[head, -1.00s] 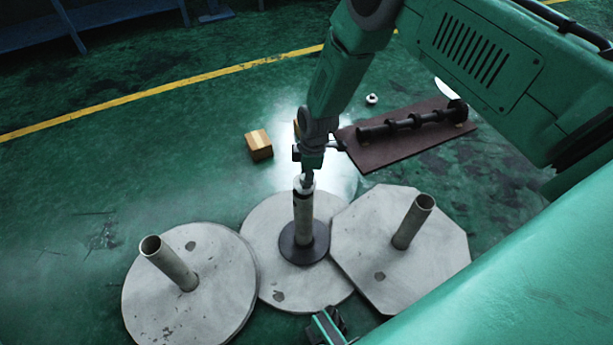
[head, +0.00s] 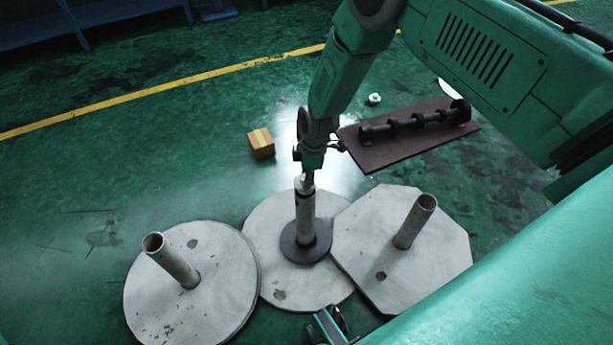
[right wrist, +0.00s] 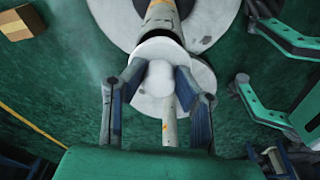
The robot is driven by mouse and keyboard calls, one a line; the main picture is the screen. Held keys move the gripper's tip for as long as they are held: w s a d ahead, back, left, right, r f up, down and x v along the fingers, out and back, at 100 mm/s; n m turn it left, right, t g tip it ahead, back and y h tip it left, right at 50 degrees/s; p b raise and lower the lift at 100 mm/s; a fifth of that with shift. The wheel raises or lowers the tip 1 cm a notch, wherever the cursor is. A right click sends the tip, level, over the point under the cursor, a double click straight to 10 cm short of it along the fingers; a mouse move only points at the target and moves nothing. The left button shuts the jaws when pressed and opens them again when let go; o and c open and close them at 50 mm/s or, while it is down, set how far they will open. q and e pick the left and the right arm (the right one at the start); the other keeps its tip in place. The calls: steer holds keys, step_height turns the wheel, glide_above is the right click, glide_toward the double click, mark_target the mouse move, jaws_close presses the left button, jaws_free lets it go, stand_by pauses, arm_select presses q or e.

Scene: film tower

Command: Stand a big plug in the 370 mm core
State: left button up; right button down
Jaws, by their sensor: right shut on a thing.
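A round white plug (right wrist: 160,75) with a wide rim sits between the fingers of my right gripper (right wrist: 158,88), which is shut on it. In the head view the right gripper (head: 308,178) points down at the top of the middle upright core (head: 305,218). The plug's white edge shows at the core's top end. I cannot tell whether the plug is in the bore, resting on the end or just above it. The core stands upright through a dark round flange (head: 306,243) on a pale base (head: 265,225).
A left base (head: 215,300) and a right base (head: 445,245) each carry an open, empty-topped tube. Behind are a wooden box (head: 261,143), a small white part (head: 374,99) and a brown board (head: 400,153) bearing a dark shaft (head: 415,120). The floor at left is clear.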

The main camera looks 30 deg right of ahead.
steer(key=shift+f+b, duration=1.05)
steer(key=shift+f, duration=0.3)
steer(key=c, duration=1.2)
jaws_free()
steer(key=shift+o, duration=0.2)
step_height(320, 180, up, 12)
steer(key=d, duration=0.1)
steer(key=shift+s+d, duration=0.15)
steer(key=shift+s, duration=0.1)
steer(key=shift+f, duration=0.1)
